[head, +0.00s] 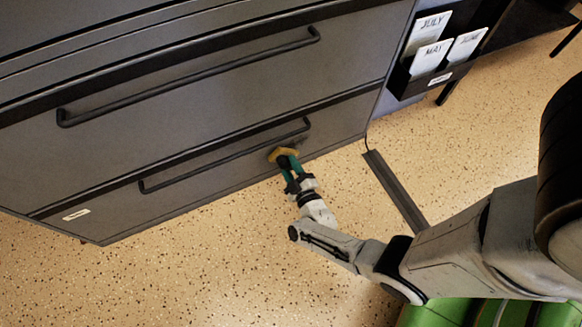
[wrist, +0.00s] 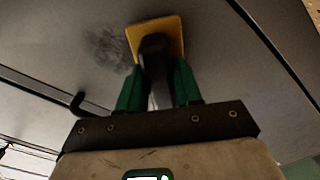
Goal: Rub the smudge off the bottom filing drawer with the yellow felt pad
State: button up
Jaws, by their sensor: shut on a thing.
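The yellow felt pad (head: 284,154) has a dark handle, and my gripper (head: 290,172) with green fingers is shut on that handle. In the wrist view the pad (wrist: 174,30) is at or very near the face of the bottom filing drawer (wrist: 60,40); I cannot tell whether it touches. A dark grey smudge (wrist: 106,48) shows on the drawer just left of the pad. In the head view the bottom drawer (head: 215,185) is closed, my gripper is at its right part, and the smudge cannot be made out.
The bottom drawer's black bar handle (head: 220,158) runs beside the pad; its end (wrist: 78,103) shows in the wrist view. A closed drawer with a handle (head: 190,80) is above. A card rack (head: 430,78) hangs at the right. A dark strip (head: 396,190) lies on the speckled floor.

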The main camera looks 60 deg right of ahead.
aim_at(295, 154)
jog(key=shift+w+d, duration=0.2)
jog(key=shift+w, duration=0.1)
jog(key=shift+s+d, duration=1.15)
jog(key=shift+d, duration=0.25)
jog(key=shift+s+d, duration=0.45)
jog(key=shift+d, duration=0.35)
jog(key=shift+s+d, duration=0.4)
jog(key=shift+d, duration=0.35)
jog(key=shift+s+d, duration=0.5)
jog(key=shift+d, duration=0.2)
jog(key=shift+s+d, duration=0.5)
jog(key=shift+d, duration=0.15)
jog(key=shift+w+d, duration=0.1)
